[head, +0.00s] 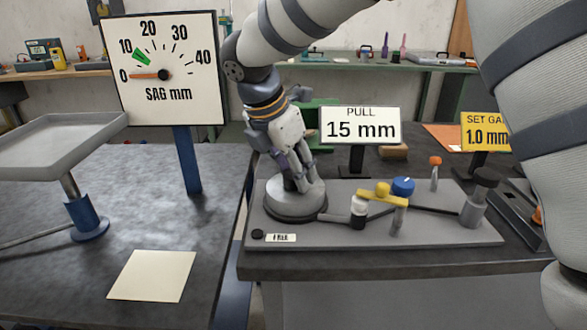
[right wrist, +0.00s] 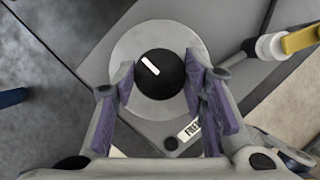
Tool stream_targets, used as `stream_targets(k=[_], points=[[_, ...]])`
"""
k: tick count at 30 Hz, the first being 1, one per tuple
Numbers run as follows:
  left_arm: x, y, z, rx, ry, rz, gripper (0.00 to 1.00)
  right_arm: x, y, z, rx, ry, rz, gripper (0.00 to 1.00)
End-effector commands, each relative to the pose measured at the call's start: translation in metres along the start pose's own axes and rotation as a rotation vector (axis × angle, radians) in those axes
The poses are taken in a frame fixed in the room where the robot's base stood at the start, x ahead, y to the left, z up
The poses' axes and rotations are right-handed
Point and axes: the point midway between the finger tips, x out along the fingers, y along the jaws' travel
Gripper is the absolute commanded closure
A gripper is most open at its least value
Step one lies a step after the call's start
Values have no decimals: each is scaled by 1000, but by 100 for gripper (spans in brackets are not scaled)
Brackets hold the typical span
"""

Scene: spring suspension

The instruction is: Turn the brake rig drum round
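The brake rig drum (head: 296,203) is a grey round disc on a darker base, at the left end of the grey rig plate (head: 440,238). In the right wrist view the drum (right wrist: 132,40) carries a black hub (right wrist: 165,82) with a white mark pointing up-left. My right gripper (head: 298,186) reaches down onto the drum from above. In the right wrist view its fingers (right wrist: 160,80) are spread on either side of the hub. I cannot tell whether the pads touch it. A label reading FREE (head: 282,238) sits beside a black button (head: 257,234). My left gripper is out of view.
A yellow lever (head: 380,196), blue knob (head: 403,186) and grey post (head: 474,208) stand right of the drum. A PULL 15 mm sign (head: 360,125) stands behind. A SAG mm dial (head: 163,75) and grey tray (head: 55,140) are at left.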

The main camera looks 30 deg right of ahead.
Motion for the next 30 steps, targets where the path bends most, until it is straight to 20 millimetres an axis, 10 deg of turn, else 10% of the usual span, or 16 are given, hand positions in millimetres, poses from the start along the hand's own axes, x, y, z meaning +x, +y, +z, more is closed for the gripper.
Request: stream_targets(k=[30], points=[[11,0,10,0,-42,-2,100,2,4,1,590,-3,-246,89]])
